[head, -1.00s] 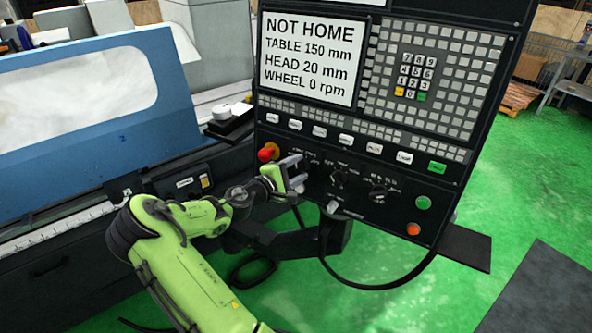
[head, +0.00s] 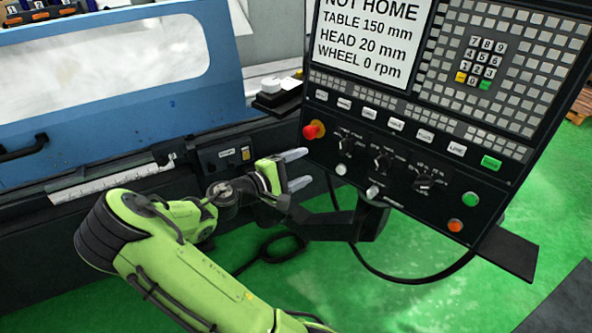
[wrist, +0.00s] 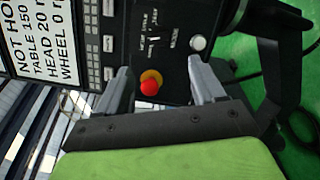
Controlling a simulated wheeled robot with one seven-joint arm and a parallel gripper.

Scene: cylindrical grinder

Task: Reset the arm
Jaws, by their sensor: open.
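My gripper (head: 301,169) is open and empty, in front of the lower left part of the black control panel (head: 452,130). In the wrist view my gripper (wrist: 164,82) has its two grey fingers wide apart, with the red emergency-stop button (wrist: 150,87) on its yellow base showing between them. The same red button (head: 312,130) is at the panel's left edge in the head view, just above and right of the upper finger, with a gap. The screen (head: 373,38) reads NOT HOME, TABLE 150 mm, HEAD 20 mm, WHEEL 0 rpm. My green arm reaches in from the bottom.
The grinder's blue cover (head: 110,90) stands left, closed. A small black box with a white top (head: 277,92) sits behind the panel's left edge. Knobs line the panel's lower part. A black cable (head: 420,278) hangs below it. The green floor (head: 400,310) is mostly clear.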

